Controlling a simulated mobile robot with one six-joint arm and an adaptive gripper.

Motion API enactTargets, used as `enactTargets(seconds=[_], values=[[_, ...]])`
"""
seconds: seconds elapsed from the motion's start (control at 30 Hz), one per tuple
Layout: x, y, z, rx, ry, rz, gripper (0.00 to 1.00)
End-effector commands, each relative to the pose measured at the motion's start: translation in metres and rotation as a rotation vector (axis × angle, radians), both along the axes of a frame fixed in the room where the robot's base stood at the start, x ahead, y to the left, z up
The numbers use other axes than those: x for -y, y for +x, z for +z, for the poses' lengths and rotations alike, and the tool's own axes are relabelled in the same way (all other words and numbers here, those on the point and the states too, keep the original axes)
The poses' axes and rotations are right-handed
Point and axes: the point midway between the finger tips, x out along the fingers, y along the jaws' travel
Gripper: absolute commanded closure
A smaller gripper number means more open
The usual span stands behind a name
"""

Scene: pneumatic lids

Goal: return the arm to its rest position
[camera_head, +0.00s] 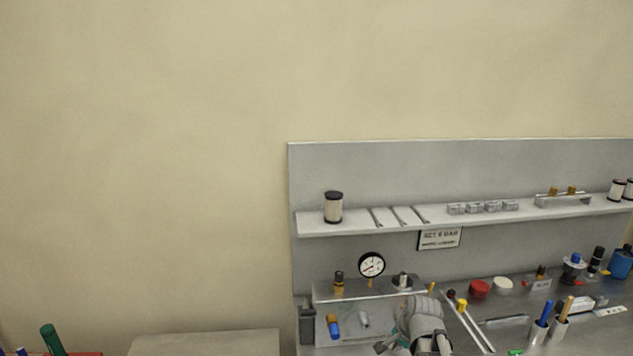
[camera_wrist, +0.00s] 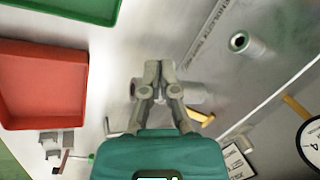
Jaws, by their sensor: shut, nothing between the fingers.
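My gripper (camera_wrist: 158,68) is shut, its two grey fingertips together in the wrist view, with nothing held between them. A grey metal cylinder (camera_wrist: 188,92) lies behind the fingers in that view; I cannot tell its distance from them. In the head view my grey arm (camera_head: 425,318) is low over the bench, right of the middle, in front of a grey metal block (camera_head: 345,290). The arm hides part of the block and bench.
A pressure gauge (camera_head: 371,265) stands on the block. A shelf (camera_head: 360,228) runs along the grey back panel. Red (camera_head: 480,289) and white (camera_head: 503,286) lids lie right of the arm. The wrist view shows a red tray (camera_wrist: 40,122) and a green tray (camera_wrist: 95,8) at left.

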Motion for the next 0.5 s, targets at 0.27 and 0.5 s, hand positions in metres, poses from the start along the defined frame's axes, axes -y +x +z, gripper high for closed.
enactTargets(seconds=[0.27,0.5], values=[[-0.025,-0.05,-0.026,-0.091,-0.174,0.47,1.0],[-0.037,-0.083,-0.038,-0.165,-0.267,0.815,1.0]])
